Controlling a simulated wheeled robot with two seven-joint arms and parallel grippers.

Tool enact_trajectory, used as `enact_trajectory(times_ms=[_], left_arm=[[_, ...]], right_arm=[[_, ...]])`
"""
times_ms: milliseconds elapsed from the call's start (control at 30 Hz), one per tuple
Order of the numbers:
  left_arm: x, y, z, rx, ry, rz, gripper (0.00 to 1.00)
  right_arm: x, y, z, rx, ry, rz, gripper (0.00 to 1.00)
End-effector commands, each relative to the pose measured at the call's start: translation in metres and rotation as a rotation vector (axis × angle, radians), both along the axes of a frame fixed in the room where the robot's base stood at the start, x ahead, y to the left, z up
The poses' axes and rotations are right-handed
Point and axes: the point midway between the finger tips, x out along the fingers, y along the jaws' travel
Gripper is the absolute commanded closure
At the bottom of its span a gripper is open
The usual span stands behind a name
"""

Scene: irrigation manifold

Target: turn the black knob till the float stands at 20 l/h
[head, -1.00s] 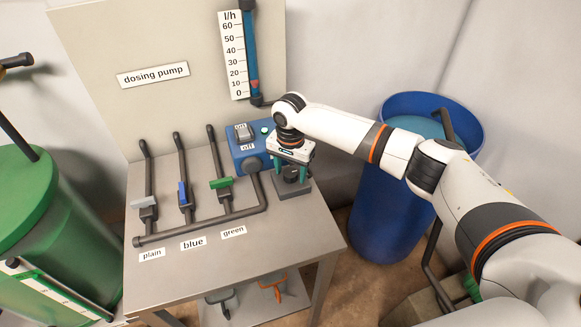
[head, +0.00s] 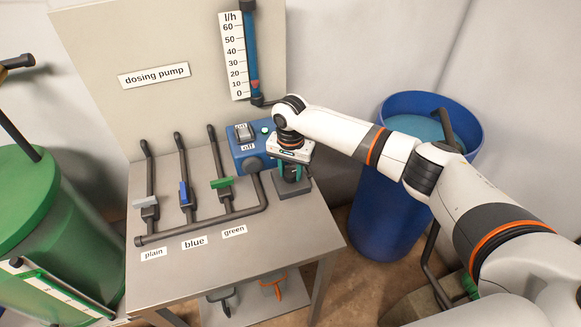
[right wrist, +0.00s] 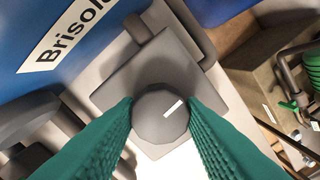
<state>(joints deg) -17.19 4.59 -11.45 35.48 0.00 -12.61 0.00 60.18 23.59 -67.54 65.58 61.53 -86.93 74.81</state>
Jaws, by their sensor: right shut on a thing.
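The black knob (right wrist: 158,118) is a dark, faceted round knob with a white mark, on a grey square block (head: 293,185) at the right of the bench. My right gripper (head: 291,174) reaches down on it from above. In the right wrist view its two green fingers (right wrist: 161,110) press on opposite sides of the knob. In the head view the fingers mostly hide the knob. The float (head: 255,84) is a small reddish piece low in the blue flow tube (head: 251,50), at about the 10 mark of the l/h scale (head: 236,60). My left gripper is out of view.
The blue pump box (head: 247,150) with a switch stands just left of my gripper. Three valve handles, grey (head: 145,202), blue (head: 184,193) and green (head: 221,183), stand further left on pipes. A blue barrel (head: 378,210) stands right of the bench.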

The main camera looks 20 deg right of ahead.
Motion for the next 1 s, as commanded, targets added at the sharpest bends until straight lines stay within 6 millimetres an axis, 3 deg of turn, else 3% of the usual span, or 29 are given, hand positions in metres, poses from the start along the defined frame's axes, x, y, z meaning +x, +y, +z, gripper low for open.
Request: enact_trajectory(times_ms=[400,1000], left_arm=[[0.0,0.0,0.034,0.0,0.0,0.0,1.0],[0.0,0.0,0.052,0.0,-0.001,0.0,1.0]], right_arm=[[0.0,0.001,0.004,0.003,0.002,0.349,0.87],[0.001,0.0,0.002,0.001,-0.002,0.76,0.87]])
